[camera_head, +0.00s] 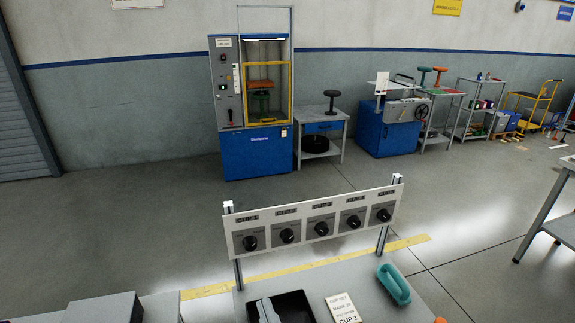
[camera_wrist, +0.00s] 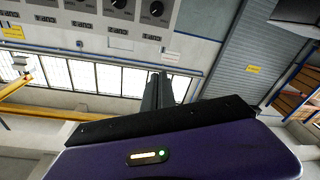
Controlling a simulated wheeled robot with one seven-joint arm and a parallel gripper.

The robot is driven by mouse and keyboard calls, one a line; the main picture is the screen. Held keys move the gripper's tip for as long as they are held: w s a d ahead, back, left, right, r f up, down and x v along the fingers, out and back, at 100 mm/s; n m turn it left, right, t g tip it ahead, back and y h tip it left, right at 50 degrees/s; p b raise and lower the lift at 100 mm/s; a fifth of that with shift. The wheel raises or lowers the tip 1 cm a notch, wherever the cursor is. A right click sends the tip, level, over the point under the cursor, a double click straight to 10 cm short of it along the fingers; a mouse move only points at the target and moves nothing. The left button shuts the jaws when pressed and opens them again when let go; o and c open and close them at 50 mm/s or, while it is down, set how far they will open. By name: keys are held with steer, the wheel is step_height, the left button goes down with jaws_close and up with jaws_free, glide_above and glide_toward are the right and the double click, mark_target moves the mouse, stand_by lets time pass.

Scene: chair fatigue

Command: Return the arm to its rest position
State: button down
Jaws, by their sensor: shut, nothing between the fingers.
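My gripper (camera_wrist: 160,78) shows in the wrist view, its dark fingers close together beyond the purple housing with a small lit indicator. It is shut and holds nothing. The fingers are seen against a wall with bright windows, and the view is tilted. I cannot make out the gripper in the head view. A pale panel with several black knobs (camera_head: 320,228) stands on two posts at the back of a grey bench (camera_head: 372,288). The panel's knobs also show along the top of the wrist view (camera_wrist: 118,6), apart from the fingers.
A black tray (camera_head: 298,302) with a grey object in it, a "CUP 1" label card (camera_head: 343,308) and a teal ring-shaped item (camera_head: 393,285) are on the bench. A blue test machine (camera_head: 256,150) stands at the wall. The floor between is clear. A table (camera_head: 552,205) stands right.

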steer(key=s+d+f+m+g+h+b, duration=0.1)
steer(key=s+d+f+m+h+b, duration=0.1)
steer(key=s+d, duration=0.6)
steer(key=s+d+f+m+g+h+b, duration=0.1)
steer(key=s+d+f+m+b, duration=0.3)
steer(key=s+d, duration=0.4)
steer(key=s+d+f+m+g+h+b, duration=0.1)
steer(key=s+d+f+m+h+b, duration=0.2)
steer(key=s, duration=1.4)
steer(key=d+f, duration=0.2)
steer(key=d, duration=0.2)
steer(key=shift+s+d+f+h, duration=0.2)
steer(key=shift+s+d+h, duration=0.2)
